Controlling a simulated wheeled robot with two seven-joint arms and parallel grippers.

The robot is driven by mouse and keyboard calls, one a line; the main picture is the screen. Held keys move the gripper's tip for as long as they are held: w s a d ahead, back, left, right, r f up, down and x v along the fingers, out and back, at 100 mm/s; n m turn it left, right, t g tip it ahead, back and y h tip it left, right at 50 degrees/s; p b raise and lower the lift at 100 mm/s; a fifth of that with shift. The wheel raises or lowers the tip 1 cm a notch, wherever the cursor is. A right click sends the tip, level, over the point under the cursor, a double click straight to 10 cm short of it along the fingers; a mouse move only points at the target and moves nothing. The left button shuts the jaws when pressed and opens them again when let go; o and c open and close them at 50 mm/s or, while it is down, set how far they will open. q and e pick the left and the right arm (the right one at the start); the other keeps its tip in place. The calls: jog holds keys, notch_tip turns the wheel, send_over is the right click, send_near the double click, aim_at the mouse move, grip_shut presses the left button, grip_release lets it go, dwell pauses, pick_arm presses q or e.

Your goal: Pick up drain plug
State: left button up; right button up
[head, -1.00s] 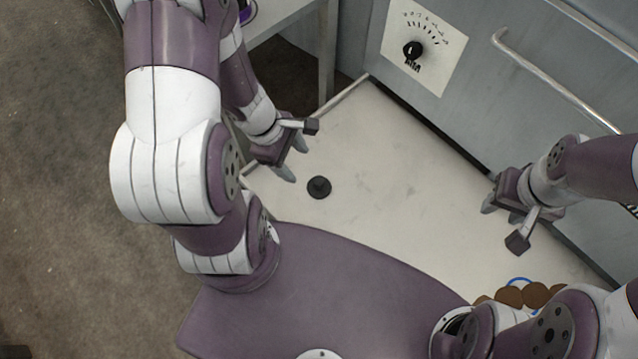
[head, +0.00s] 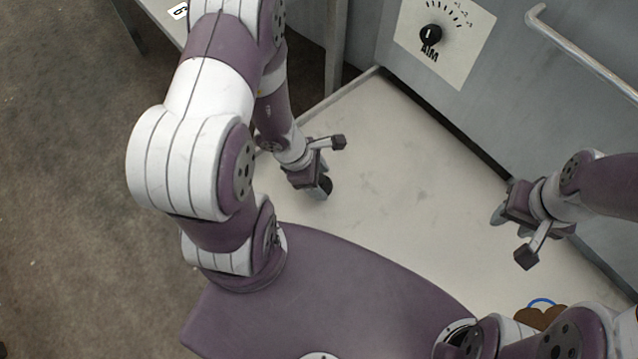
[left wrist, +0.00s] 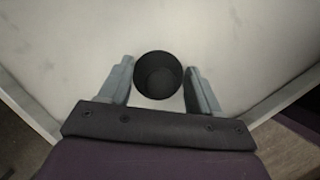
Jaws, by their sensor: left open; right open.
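The black round drain plug (left wrist: 158,76) is on the pale table surface. In the left wrist view it sits between and slightly beyond the tips of my left gripper (left wrist: 158,78), whose two grey fingers are apart, with gaps on both sides of the plug. In the head view my left gripper (head: 316,190) is over the plug and hides most of it; a dark edge of the plug (head: 327,184) shows beside the fingers. My right gripper (head: 511,237) is open and empty over the right part of the table, well away from the plug.
The pale table (head: 420,205) is clear between my grippers. A grey panel with a black dial (head: 430,34) and a metal handle (head: 580,55) borders its far side. Brown round items (head: 540,316) with a blue ring lie at the lower right.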

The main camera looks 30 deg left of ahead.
pick_arm(q)
jog(key=c, duration=1.2)
jog(key=shift+o, duration=0.2)
